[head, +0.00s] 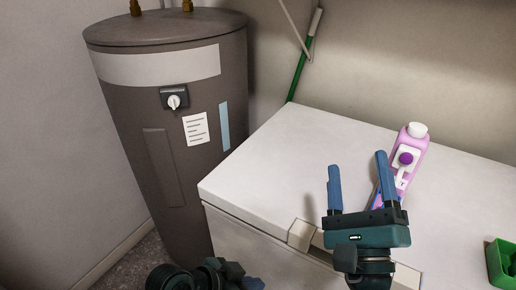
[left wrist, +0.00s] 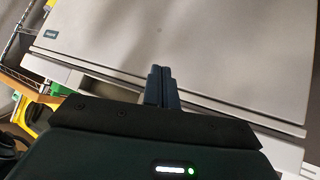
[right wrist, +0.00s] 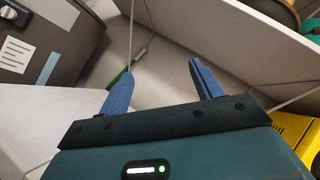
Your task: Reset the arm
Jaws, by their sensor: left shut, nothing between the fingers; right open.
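My right gripper (head: 358,161) is open and empty above the front part of the white washer top (head: 285,145). Its two blue fingers are spread apart, and they also show in the right wrist view (right wrist: 160,72). My left gripper (left wrist: 163,70) is shut with nothing between its fingers, in front of a pale appliance panel (left wrist: 200,50). In the head view only dark and bluish parts of my left arm show at the bottom edge, left of the washer.
A pink bottle (head: 416,145) with a white cap stands on the washer, partly behind my right gripper's right finger. A green container (head: 500,262) sits at the right edge. A grey water heater (head: 165,115) stands left of the washer. The left washer top is clear.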

